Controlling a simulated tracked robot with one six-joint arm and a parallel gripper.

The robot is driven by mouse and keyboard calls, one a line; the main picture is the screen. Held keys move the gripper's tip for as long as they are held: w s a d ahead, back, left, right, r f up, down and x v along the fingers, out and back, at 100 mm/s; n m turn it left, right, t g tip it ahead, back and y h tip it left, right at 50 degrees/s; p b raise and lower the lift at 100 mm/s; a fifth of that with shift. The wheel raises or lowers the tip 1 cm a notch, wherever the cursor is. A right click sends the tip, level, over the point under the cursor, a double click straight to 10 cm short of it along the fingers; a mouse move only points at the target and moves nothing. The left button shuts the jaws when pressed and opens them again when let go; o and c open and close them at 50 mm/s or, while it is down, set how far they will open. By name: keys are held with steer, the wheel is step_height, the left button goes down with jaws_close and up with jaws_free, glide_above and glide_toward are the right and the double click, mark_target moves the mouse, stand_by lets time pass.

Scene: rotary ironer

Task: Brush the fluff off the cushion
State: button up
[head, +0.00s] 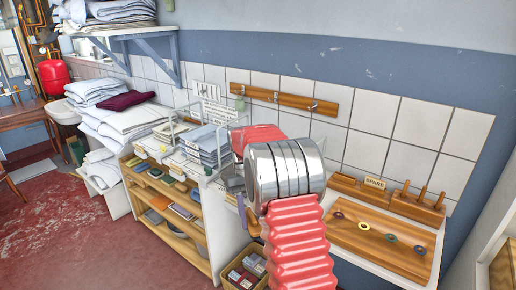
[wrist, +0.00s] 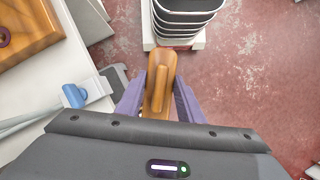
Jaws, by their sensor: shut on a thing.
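My gripper (wrist: 160,98) has purple fingers and is shut on a brown wooden brush-like piece (wrist: 160,66) with a rounded raised grip. The piece is over the red floor, beside the white table's edge in the wrist view; any bristles are hidden. A dark maroon cloth-like item (head: 124,100), possibly the cushion, lies on the white folded linen at the left, well away from my gripper. I cannot make out fluff in either view.
A wooden shelf unit (head: 165,205) with folded items stands left of my arm. At the right, a white table carries a wooden board (head: 375,243) with coloured rings and a peg block (head: 417,208). A blue-ended tool (wrist: 74,96) lies near the table edge. The red floor (head: 60,235) is open at left.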

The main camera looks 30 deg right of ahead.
steer(key=s+d+r+m+t, duration=0.4)
steer(key=s+d+r+m, duration=0.1)
steer(key=m, duration=0.9)
steer(key=s+d+r+m+t+y, duration=0.1)
steer(key=s+d+r+m+t, duration=0.3)
steer(key=m, duration=1.1)
steer(key=s+d+r, duration=0.1)
steer(key=d+r, duration=0.2)
steer(key=d, duration=0.3)
steer(key=shift+d+r+t, duration=0.15)
steer(key=shift+r+t, duration=0.05)
steer(key=shift+t, duration=0.2)
